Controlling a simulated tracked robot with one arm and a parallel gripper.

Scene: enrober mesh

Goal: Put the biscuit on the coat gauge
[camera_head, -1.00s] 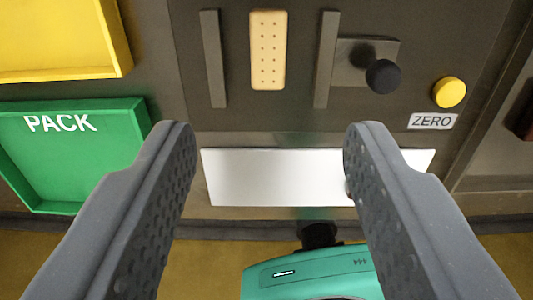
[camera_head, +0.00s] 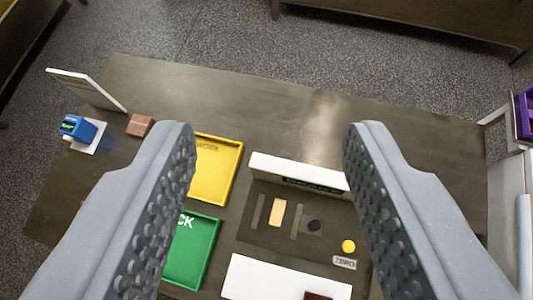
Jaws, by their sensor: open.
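The biscuit (camera_head: 278,212) is a pale tan rectangle. It lies on the dark plate of the coat gauge (camera_head: 256,236), between two thin raised bars, with a dark round knob (camera_head: 314,226) to its right. A white raised strip with a dark display (camera_head: 297,175) stands at the back of the gauge. My gripper (camera_head: 268,142) is open and empty, high above the table. Its two fingers frame the gauge and nothing is between them.
A yellow tray (camera_head: 238,165) and a green tray (camera_head: 212,245) lie left of the gauge. A yellow button (camera_head: 348,246), a ZERO label (camera_head: 344,263) and a white panel (camera_head: 270,275) are near. A blue device (camera_head: 76,127) and brown block (camera_head: 139,125) sit far left. The back table is clear.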

